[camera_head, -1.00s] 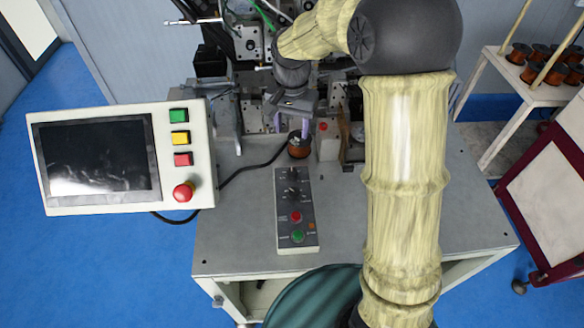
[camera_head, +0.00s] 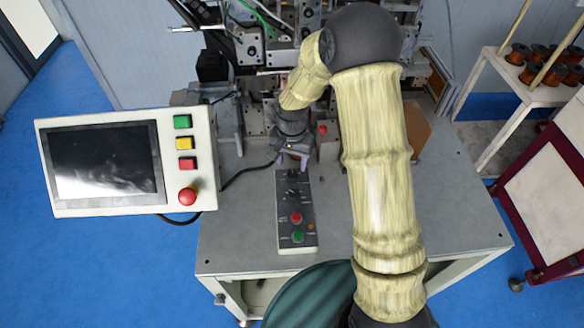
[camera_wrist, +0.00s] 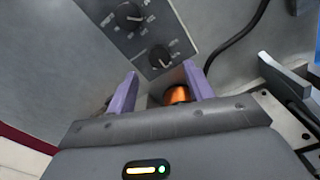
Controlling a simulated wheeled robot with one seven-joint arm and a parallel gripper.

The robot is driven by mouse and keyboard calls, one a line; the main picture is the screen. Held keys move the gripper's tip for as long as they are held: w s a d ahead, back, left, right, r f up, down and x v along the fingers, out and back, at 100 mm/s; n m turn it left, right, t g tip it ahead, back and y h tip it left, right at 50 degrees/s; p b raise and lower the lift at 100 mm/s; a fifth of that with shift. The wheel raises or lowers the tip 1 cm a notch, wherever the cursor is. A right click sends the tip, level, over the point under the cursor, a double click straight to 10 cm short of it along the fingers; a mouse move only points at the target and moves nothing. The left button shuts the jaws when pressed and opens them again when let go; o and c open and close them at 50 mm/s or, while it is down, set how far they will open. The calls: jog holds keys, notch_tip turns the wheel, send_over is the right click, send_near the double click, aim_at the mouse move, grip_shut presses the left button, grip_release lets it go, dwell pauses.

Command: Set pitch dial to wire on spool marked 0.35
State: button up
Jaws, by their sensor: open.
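The control panel (camera_head: 296,215) lies on the machine table and carries two black dials, a red button and a green button. In the wrist view one dial (camera_wrist: 129,16) is farther away and the other dial (camera_wrist: 159,57) is just ahead of my fingertips. Their printed labels and scales are too small to read. My gripper (camera_head: 292,160) is open and empty, above the panel's far end, with its purple fingers (camera_wrist: 160,72) apart. A copper wire spool (camera_wrist: 177,95) shows partly near the right finger; its marking cannot be seen, and my gripper hides it in the head view.
A screen box (camera_head: 110,160) with buttons and a red knob stands at the left. A black cable (camera_head: 245,172) runs from it toward the machine. Machine brackets (camera_wrist: 290,80) stand right of my gripper in the wrist view. More spools (camera_head: 535,70) sit on a shelf at the right.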

aim_at(292, 174)
notch_tip(292, 174, down, 4)
jog(key=shift+s+d+r+p, duration=0.1)
jog(key=shift+p, duration=0.35)
jog(key=shift+f, duration=0.65)
jog(key=c, duration=1)
jog(key=shift+o, duration=0.2)
